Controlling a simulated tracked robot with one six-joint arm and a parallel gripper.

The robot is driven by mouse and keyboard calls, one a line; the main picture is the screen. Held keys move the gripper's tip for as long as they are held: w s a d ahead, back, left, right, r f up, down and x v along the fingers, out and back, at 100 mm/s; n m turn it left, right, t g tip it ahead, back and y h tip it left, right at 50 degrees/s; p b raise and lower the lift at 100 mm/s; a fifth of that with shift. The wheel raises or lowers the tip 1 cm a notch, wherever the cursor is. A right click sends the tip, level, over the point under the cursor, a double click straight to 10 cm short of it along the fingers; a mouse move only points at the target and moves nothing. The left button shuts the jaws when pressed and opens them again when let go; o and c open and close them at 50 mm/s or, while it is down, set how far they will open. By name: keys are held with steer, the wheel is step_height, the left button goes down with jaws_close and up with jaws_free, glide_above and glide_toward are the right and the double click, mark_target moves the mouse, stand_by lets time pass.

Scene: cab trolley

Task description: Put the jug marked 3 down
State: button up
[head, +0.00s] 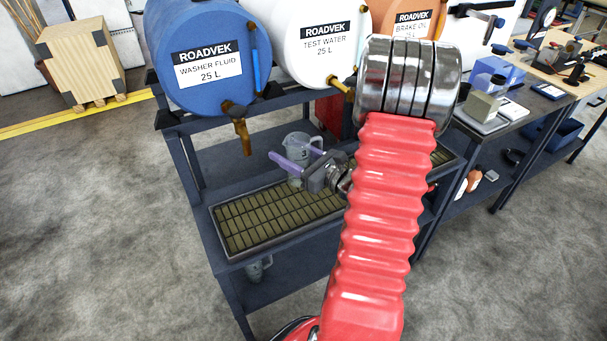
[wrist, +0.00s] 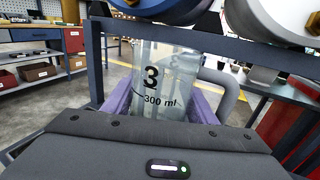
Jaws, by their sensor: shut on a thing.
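The jug marked 3 (head: 298,148) is clear with a grey handle on its right; in the wrist view the jug (wrist: 165,85) shows a black 3 and a 300 ml line. My gripper (head: 297,160) is shut on it, with a purple finger on either side. The jug looks upright. It is over the slatted drip tray (head: 260,230) of the trolley, below the drums. Whether its base touches the grating cannot be told, as the gripper body hides the base in the wrist view.
Blue washer fluid (head: 205,95), white test water (head: 322,58) and orange brake oil (head: 412,22) drums lie above. A brass tap (head: 240,130) hangs left of the jug. Another jug (head: 257,268) sits under the tray. The tray's left part is clear.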

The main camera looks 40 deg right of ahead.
steer(key=shift+f, duration=1.85)
steer(key=shift+f, duration=2.1)
steer(key=shift+f, duration=0.1)
steer(key=o, duration=1.1)
